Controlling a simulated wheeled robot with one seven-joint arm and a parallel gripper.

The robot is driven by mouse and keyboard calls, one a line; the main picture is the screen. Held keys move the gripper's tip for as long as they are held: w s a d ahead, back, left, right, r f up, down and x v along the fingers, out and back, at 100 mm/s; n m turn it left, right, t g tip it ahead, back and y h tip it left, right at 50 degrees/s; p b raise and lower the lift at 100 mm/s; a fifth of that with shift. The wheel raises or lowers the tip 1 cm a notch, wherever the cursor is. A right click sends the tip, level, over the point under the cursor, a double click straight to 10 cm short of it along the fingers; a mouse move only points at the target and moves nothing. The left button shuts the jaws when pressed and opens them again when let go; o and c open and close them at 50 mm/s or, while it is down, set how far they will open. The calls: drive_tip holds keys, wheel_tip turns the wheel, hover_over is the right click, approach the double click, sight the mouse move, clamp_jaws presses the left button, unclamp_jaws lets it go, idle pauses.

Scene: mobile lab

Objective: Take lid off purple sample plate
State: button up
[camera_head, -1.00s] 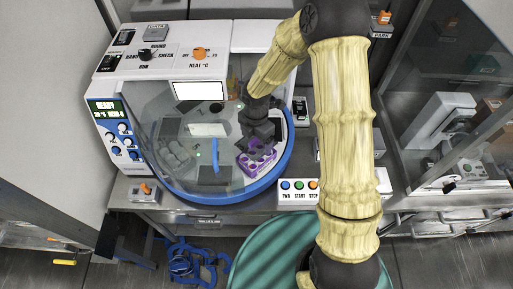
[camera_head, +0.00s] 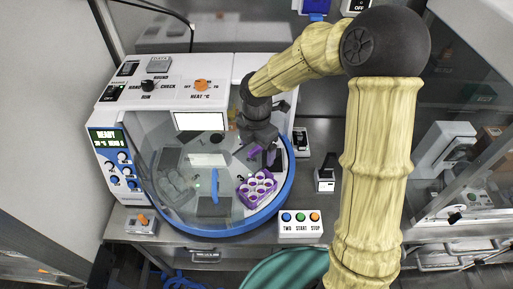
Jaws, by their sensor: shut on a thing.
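The purple sample plate (camera_head: 257,199) sits at the right side of the round machine's chamber, with several pale round wells showing on top. My gripper (camera_head: 263,151) is above and slightly behind the plate, shut on a small purple piece, which looks like the lid (camera_head: 254,153). The lid is tilted and clear of the plate. The dark fingers hide part of it.
The round machine (camera_head: 210,230) has a blue rim and a clear cover, with a control panel (camera_head: 108,155) at its left. A button box (camera_head: 300,228) stands in front at right. A glass-fronted cabinet (camera_head: 460,150) stands at far right.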

sight(256, 147)
drive_tip(key=shift+r, duration=0.1)
drive_tip(key=shift+r+p, duration=1.9)
drive_tip(key=shift+p, duration=0.3)
drive_tip(key=shift+a, duration=0.1)
